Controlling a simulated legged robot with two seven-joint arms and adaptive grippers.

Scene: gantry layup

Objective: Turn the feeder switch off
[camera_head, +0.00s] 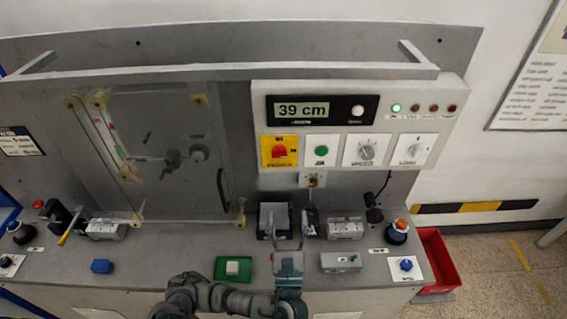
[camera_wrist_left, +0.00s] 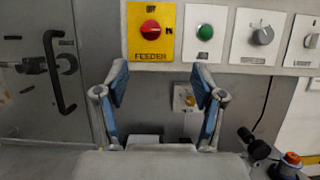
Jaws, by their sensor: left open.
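The feeder switch (camera_head: 279,152) is a red rotary knob on a yellow plate on the upright control panel. In the left wrist view the feeder switch (camera_wrist_left: 149,28) is at top centre-left, above the label FEEDER. Its grip bar looks roughly level, towards a mark on the right that ends in N; the small print above is hard to read. My left gripper (camera_head: 289,230) is open and empty, below the panel and apart from the switch. In the wrist view its fingers (camera_wrist_left: 160,85) are spread below the yellow plate. My right gripper is not in view.
Close to the right of the switch are a green button (camera_head: 321,150), the speed knob (camera_head: 367,151) and another knob (camera_head: 412,150). Below is a small plate with a keyed part (camera_head: 313,181). A clear door with a dark handle (camera_wrist_left: 60,72) stands left.

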